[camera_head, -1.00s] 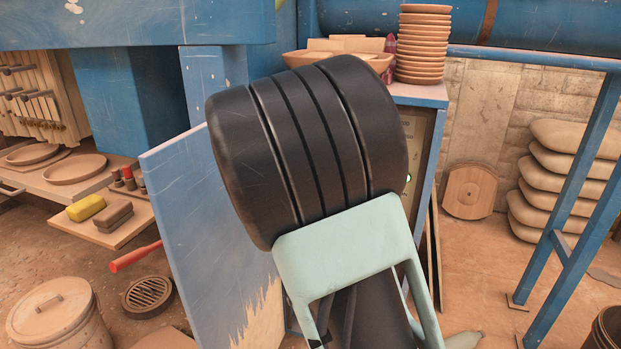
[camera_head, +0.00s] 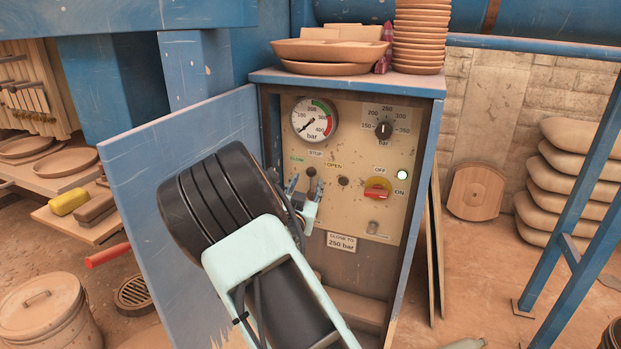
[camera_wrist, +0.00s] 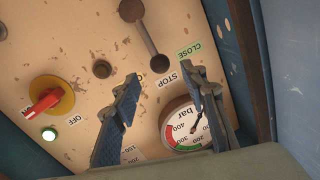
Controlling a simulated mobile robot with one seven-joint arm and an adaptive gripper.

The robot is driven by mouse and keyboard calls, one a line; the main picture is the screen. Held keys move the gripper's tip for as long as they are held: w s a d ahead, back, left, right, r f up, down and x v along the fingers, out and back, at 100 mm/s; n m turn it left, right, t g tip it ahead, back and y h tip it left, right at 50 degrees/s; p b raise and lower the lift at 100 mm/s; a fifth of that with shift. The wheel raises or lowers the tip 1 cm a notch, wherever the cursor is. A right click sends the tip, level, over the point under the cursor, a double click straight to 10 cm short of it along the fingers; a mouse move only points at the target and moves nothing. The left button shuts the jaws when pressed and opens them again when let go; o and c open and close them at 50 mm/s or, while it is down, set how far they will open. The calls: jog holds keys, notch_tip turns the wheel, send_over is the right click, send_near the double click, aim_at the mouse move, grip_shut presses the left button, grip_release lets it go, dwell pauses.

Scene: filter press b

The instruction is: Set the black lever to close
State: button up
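The dark lever (camera_wrist: 149,37) is on the beige control panel. In the wrist view it runs from a round base to a knob end that points at the STOP label, with the CLOSE label (camera_wrist: 190,52) beside it. In the head view only its knob end (camera_head: 311,171) shows clearly, just under STOP; my gripper hides the lower part. My gripper (camera_wrist: 160,80) is open and empty, its two fingers facing the panel. In the wrist view the knob end appears between and just past the fingertips; I cannot tell whether they touch. The gripper (camera_head: 301,192) also shows in the head view.
A pressure gauge (camera_head: 315,118) is above the lever. A black dial (camera_head: 383,130), a red switch (camera_head: 377,190) and a lit lamp (camera_head: 402,175) are to the right. A blue open door (camera_head: 165,190) stands left. Bowls (camera_head: 330,52) sit on the cabinet top.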

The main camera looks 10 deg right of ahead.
aim_at(310, 175)
jog(key=x, duration=0.5)
jog(key=shift+w+d+b, duration=0.15)
jog(key=shift+w+b, duration=0.15)
jog(key=shift+b, duration=0.1)
grip_shut()
